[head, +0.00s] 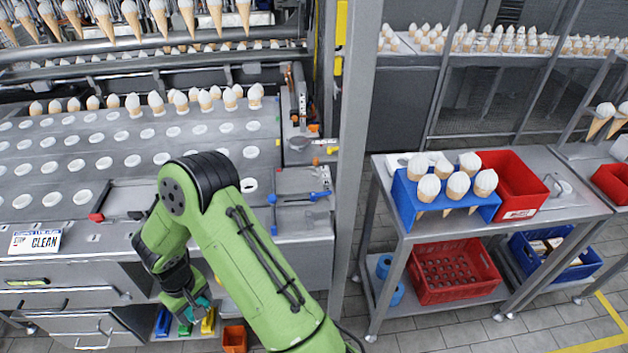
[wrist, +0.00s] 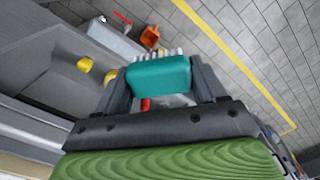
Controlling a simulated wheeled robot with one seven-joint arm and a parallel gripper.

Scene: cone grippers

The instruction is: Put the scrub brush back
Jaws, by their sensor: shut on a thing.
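The scrub brush (wrist: 158,75) has a teal block body, with white bristles showing along its far edge in the wrist view. My gripper (wrist: 160,88) is shut on it, with one dark finger on each side. In the head view my gripper (head: 190,308) hangs low in front of the drawers, and a small teal part of the brush (head: 204,301) shows at its end. Below and around it, blue (head: 163,321) and yellow (head: 208,321) items stand in an open space under the machine. My gripper partly hides that space.
An orange container (head: 235,338) stands on the floor beside the open space; it shows in the wrist view (wrist: 150,36). Drawers (head: 70,318) are on the left. A cart with a blue cone holder (head: 447,199) and red crates stands right, past a grey post (head: 354,130).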

